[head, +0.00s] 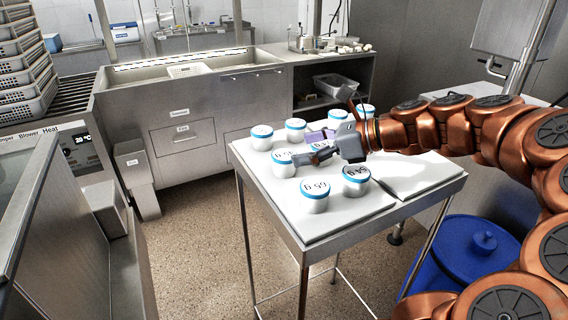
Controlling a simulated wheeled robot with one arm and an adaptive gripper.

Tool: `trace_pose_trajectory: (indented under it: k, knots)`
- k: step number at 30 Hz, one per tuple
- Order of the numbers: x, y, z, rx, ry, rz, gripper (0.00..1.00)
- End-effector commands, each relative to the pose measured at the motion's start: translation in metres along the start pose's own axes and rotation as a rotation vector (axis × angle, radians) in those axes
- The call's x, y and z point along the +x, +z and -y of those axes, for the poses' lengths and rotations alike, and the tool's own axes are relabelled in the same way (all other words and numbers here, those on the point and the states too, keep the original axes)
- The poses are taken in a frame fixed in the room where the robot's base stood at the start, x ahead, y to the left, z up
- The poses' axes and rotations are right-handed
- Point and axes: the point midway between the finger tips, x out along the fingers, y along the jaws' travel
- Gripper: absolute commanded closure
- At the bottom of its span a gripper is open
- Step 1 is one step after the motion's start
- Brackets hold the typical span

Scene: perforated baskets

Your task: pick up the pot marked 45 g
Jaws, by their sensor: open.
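Several white pots with blue-rimmed lids stand on a small white-topped table (330,217). Dark marks on their lids appear turned around and are too small to read surely, so I cannot tell which is the 45 g pot. Two pots stand at the front, a left one (314,198) and a right one (356,182). Another pot (283,168) is behind the left one. My gripper (306,147) is open, its fingers pointing left over the middle of the group. A pot (320,146) partly shows between the fingers; I cannot tell whether they touch it.
More pots stand at the back left (262,140), back middle (295,132) and back right (366,112). A white sheet or board (420,175) lies bare on the table's right. A blue lidded bin (455,262) stands below right. A steel sink counter (200,105) is behind.

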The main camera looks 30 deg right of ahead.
Motion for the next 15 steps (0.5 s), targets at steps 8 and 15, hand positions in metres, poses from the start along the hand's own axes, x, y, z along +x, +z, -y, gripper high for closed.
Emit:
trace_pose_trajectory:
  k: [8,15]
  knots:
    - [0.030,-0.005,0.004,-0.002,0.005,-0.001,0.12]
    - [0.055,-0.008,0.005,-0.002,0.005,-0.001,0.12]
